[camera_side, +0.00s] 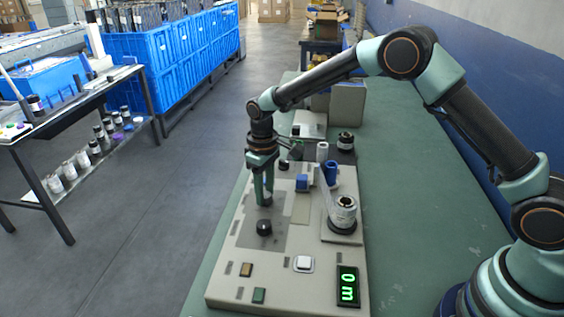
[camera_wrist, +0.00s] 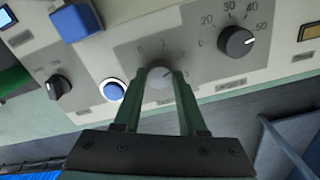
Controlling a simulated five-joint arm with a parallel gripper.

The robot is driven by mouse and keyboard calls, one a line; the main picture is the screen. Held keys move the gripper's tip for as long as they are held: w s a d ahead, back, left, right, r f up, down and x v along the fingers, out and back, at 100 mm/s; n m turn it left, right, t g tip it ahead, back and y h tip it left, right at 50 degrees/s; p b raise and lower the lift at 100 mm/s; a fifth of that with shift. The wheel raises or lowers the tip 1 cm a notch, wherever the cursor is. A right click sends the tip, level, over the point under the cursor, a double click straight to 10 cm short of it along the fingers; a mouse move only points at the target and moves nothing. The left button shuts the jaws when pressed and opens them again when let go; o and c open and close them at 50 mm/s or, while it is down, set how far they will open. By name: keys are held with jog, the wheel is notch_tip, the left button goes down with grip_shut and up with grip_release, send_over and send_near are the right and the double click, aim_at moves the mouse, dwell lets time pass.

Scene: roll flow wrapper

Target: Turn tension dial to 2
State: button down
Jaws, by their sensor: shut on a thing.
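A round grey dial (camera_wrist: 160,76) sits between my fingertips in the wrist view, on a panel with a short scale of small numbers above it. A light mark on the dial seems to point up and to the right; the number it meets is hard to read. My gripper (camera_side: 265,203) points down at the panel, and its green fingers (camera_wrist: 157,88) are shut on the sides of this dial. The dial's name is not readable. In the side view the fingers hide the dial.
A black dial (camera_wrist: 236,41) with a scale up to 50 is to the right in the wrist view. A blue button (camera_wrist: 114,90) and another black knob (camera_wrist: 59,87) are to the left. The machine (camera_side: 222,285) shows a green display (camera_side: 347,287) and a film roll (camera_side: 343,213).

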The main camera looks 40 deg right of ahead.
jog(key=shift+r, duration=0.1)
jog(key=shift+c, duration=2.3)
grip_release()
notch_tip(320, 180, up, 12)
